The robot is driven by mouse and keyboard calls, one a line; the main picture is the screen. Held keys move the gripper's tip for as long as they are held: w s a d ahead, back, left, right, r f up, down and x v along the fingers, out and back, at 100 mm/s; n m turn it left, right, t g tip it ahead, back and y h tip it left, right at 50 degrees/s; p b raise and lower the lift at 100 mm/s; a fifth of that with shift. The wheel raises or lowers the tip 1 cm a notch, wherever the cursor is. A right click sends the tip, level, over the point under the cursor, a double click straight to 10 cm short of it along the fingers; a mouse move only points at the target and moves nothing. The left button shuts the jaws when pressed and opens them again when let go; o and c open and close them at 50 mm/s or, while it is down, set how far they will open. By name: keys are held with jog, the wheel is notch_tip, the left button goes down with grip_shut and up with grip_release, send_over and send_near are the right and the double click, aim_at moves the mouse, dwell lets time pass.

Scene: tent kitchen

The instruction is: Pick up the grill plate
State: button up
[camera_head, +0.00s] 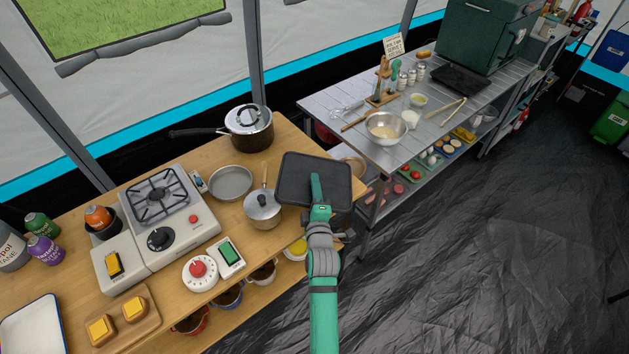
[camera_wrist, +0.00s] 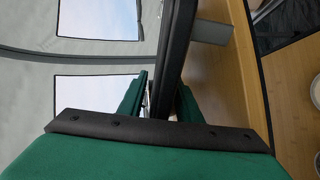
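The grill plate (camera_head: 292,178) is a dark, flat, rounded square at the right end of the wooden table in the head view. In the wrist view its black edge (camera_wrist: 177,50) runs between the two green fingers. My gripper (camera_head: 317,190) reaches over the plate's near side in the head view. In the wrist view my gripper (camera_wrist: 163,95) has one finger on each face of the plate, with a thin bright gap beside the left finger. The contact at the right finger is unclear.
A gas burner (camera_head: 160,195) is farther left. A metal table (camera_head: 345,115) with a bowl (camera_head: 386,128) stands to the right. The dark floor at right is clear.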

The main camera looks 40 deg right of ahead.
jog(key=shift+s+d, duration=0.1)
jog(key=shift+d, duration=0.05)
grip_shut()
jog(key=shift+r, duration=0.1)
